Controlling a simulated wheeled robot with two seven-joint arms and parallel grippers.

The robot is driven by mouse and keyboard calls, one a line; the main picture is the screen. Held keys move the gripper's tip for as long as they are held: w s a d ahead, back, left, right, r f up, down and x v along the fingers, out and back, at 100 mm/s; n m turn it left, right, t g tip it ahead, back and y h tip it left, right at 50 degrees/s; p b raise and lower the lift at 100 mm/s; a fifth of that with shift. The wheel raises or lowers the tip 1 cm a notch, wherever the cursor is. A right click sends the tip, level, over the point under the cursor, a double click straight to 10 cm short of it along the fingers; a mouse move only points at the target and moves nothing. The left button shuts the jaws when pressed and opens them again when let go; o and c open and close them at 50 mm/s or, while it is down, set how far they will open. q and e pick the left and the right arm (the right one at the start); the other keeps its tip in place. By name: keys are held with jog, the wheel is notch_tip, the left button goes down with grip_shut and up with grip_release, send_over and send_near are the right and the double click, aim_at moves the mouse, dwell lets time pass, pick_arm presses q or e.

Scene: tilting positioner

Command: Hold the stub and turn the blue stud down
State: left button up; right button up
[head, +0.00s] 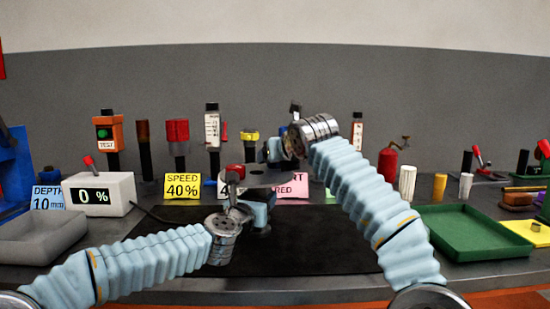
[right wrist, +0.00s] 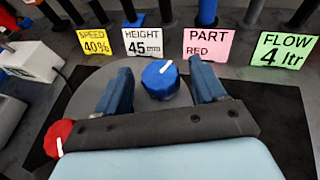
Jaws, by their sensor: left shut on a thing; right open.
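The blue stud (right wrist: 160,79) is a blue knob with a white line on top. It stands on a round grey plate (right wrist: 88,96) in the right wrist view. My right gripper (right wrist: 160,67) is open, with a dark blue finger on each side of the stud, apart from it. It also shows in the head view (head: 277,152), above the plate. My left gripper (head: 262,203) is low at the plate's near side and shut on the stub, which its fingers hide. A red knob (right wrist: 58,137) sits at the plate's left edge.
Cards stand behind: yellow SPEED 40% (head: 183,187), pink PART RED (right wrist: 207,48) and green FLOW 4 ltr (right wrist: 284,51). A 0 % box (head: 98,195) and grey tray (head: 45,238) are left, a green tray (head: 475,234) right. The dark mat (head: 320,245) has free room.

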jog(key=shift+x, duration=0.75)
jog(key=c, duration=1)
jog(key=shift+a+r+m+t+h, duration=0.1)
jog(key=shift+a+m+t+h, duration=0.05)
jog(key=shift+m+h, duration=0.4)
jog(key=shift+a+r+m+t+h, duration=0.1)
jog(key=shift+a+m+t+h, duration=0.05)
jog(key=shift+m+h, duration=0.4)
jog(key=shift+d+f+m+h, duration=0.2)
jog(key=shift+d+m+h, duration=0.15)
jog(key=shift+h, duration=0.35)
jog(key=o, duration=1)
jog(key=shift+a+r, duration=0.1)
